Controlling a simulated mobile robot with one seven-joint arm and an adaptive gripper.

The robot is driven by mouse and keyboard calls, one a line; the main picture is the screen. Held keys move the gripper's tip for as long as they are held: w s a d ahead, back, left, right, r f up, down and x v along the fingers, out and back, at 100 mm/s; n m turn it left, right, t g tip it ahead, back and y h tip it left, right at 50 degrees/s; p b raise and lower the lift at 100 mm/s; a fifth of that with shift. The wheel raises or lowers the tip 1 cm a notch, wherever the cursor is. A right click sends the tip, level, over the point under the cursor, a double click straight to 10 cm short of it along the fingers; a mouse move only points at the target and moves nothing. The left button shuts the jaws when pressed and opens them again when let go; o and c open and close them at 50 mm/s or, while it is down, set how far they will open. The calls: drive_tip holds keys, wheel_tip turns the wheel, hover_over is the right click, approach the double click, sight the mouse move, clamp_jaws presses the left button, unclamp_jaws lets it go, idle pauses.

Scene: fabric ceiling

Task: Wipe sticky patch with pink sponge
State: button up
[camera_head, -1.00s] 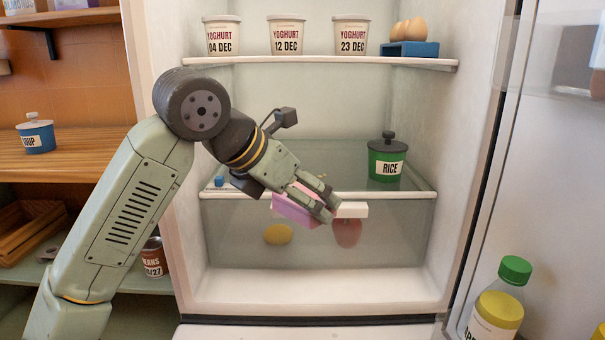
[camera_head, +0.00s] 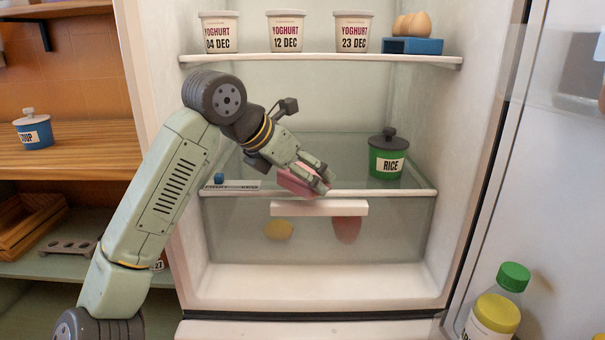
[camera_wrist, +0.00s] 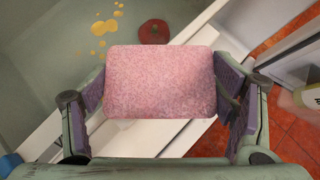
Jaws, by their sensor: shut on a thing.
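My gripper (camera_head: 318,182) is shut on the pink sponge (camera_head: 299,181), holding it at the front edge of the fridge's middle glass shelf (camera_head: 350,160). In the wrist view the pink sponge (camera_wrist: 160,82) lies between the two fingers and covers part of the white shelf edge. Yellow-orange sticky spots (camera_wrist: 100,38) show on the glass beyond the sponge, at the upper left. In the head view my gripper hides that patch. I cannot tell whether the sponge touches the shelf.
A green rice pot (camera_head: 386,158) stands on the same shelf at the right. Yoghurt tubs (camera_head: 286,33) and a blue egg holder (camera_head: 412,46) are on the shelf above. A white drawer handle (camera_head: 319,208) is below. A small blue item (camera_head: 219,179) sits at the shelf's left.

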drive_tip(key=w+p, duration=0.8)
drive_tip(key=w, duration=0.6)
drive_tip(key=shift+f, duration=0.1)
drive_tip(key=shift+w+f+p, duration=0.25)
drive_tip(key=shift+w+p, duration=0.3)
drive_tip(key=shift+w, duration=0.25)
drive_tip(key=shift+f+b, duration=0.6)
drive_tip(key=shift+f, duration=0.45)
drive_tip(key=shift+s, duration=0.1)
drive_tip(key=shift+s+f+b, duration=0.1)
drive_tip(key=shift+s+b, duration=0.1)
drive_tip(key=shift+b, duration=0.1)
drive_tip(key=shift+s+b, duration=2.15)
drive_tip(key=shift+s, duration=1.35)
